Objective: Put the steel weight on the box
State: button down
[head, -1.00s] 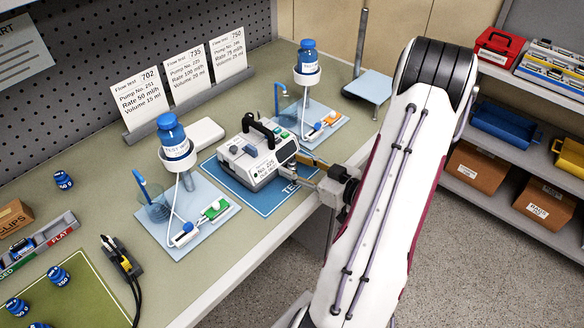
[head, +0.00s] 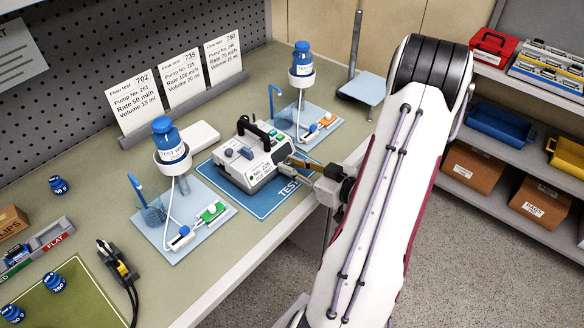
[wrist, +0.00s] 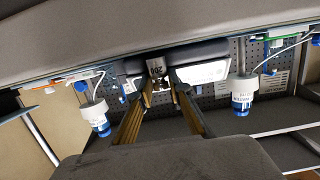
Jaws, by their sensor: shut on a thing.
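The steel weight (wrist: 156,68) is a short shiny cylinder marked 200, seen between the fingertips in the wrist view. My gripper (wrist: 161,88) is shut on it; the gripper also shows in the head view (head: 297,163), by the right front of the grey pump (head: 247,165). The pump is a boxy unit with a black handle and a white label, standing on a blue test mat (head: 272,202). In the head view the weight is small and hard to separate from the fingers and pump. I cannot tell whether it touches the pump. Which box is meant is unclear.
Blue-bottle stands (head: 172,158) (head: 302,74) flank the pump. A clips carton (head: 12,222) sits at the left edge of the bench. Cardboard boxes (head: 473,167) (head: 540,202) and blue and yellow bins stand on the right shelves.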

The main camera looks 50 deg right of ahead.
notch_tip(320, 180, up, 9)
dwell(0.8)
dwell(0.7)
